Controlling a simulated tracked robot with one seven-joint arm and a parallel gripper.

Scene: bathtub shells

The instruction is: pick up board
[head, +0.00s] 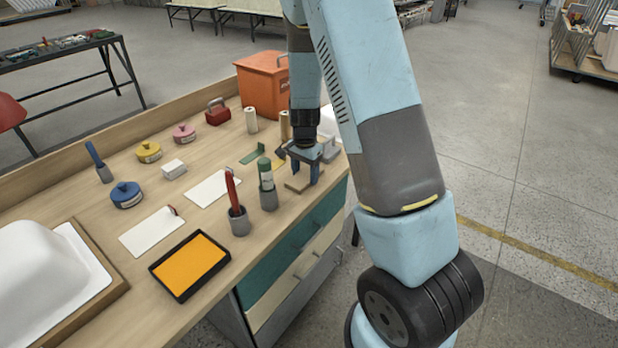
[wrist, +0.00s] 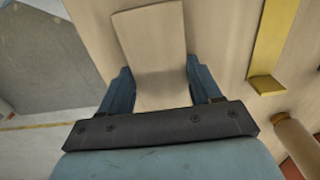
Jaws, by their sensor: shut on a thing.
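The board (wrist: 152,40) is a flat, pale wooden piece. In the wrist view it lies between the two blue fingers of my gripper (wrist: 160,92), which touch its sides. In the head view my gripper (head: 303,178) points down at the right end of the workbench, with the board (head: 297,186) low between the fingers. The board is at or very near the bench top; I cannot tell whether there is a gap beneath it. Part of the board is hidden by the fingers and the gripper body.
The wooden workbench (head: 160,205) holds a green cylinder in a grey cup (head: 268,197), a red tool in a cup (head: 238,222), an orange tray (head: 190,264), white sheets (head: 152,232) and several round tins. An orange box (head: 262,82) stands behind. The bench edge is close to my gripper.

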